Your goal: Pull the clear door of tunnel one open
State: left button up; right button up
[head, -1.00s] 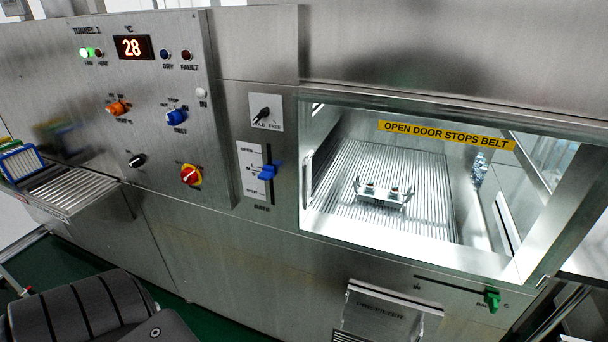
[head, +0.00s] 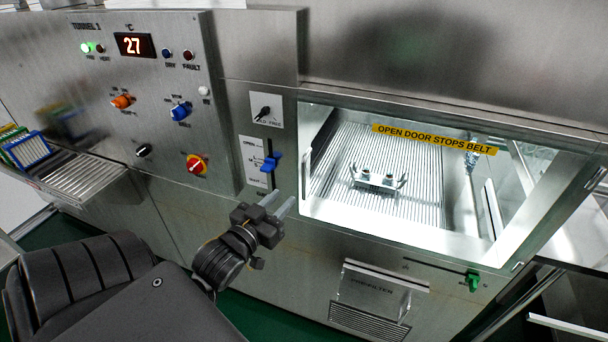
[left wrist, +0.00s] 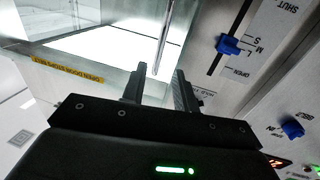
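The clear door (head: 440,190) of tunnel one covers the lit window, with a yellow label (head: 434,140) reading OPEN DOOR STOPS BELT. Its upright bar handle (head: 306,176) is at the left edge. My left gripper (head: 281,203) is below and left of the handle, with its fingers apart and nothing between them. In the left wrist view the fingers (left wrist: 160,88) show apart, with the handle (left wrist: 163,38) beyond them, roughly in line with the gap. They do not appear to touch it. My right gripper is not in view.
The blue gate slider (head: 270,163) and hold/free knob (head: 265,112) are just left of the door. A prefilter cover (head: 375,290) and green lever (head: 473,282) are below. A metal rack (head: 376,178) stands on the belt inside. A blue-framed rack (head: 28,150) is at far left.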

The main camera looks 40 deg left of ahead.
aim_at(303, 178)
pick_arm(q)
jog(key=w, duration=0.3)
jog(key=w+a, duration=0.1)
jog(key=w, duration=0.5)
jog(key=shift+w+a+b, duration=0.15)
jog(key=shift+w+b, duration=0.15)
jog(key=shift+b, duration=0.1)
jog(key=shift+w+a, duration=0.1)
jog(key=shift+w, duration=0.5)
jog(key=shift+c, duration=0.3)
grip_shut()
